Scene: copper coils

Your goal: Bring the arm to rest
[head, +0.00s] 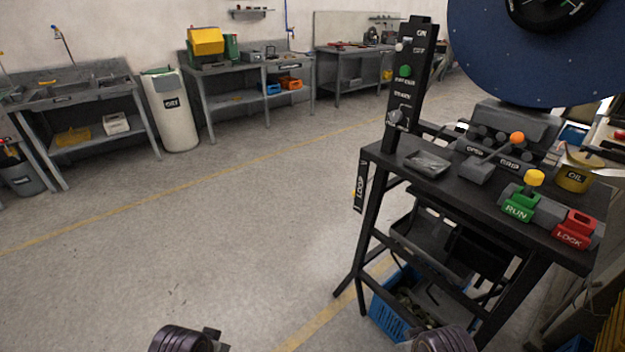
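Two dark, ribbed, rounded parts of my arms show at the bottom edge of the head view, one left of the middle and one right of it. Only their tops are in the picture, and no gripper fingers can be made out. Neither arm part shows anything held. The right part is near the foot of a black workstand (385,158); the left part is over open floor. Whether the arms touch anything below the picture edge is hidden.
The black stand carries a green RUN block (519,207), a red LOCK block (573,230) and a yellow OIL can (575,170). A blue crate (388,312) sits beneath. A large blue disc (540,65) rises behind. Floor (200,235) at left is clear; benches line the wall.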

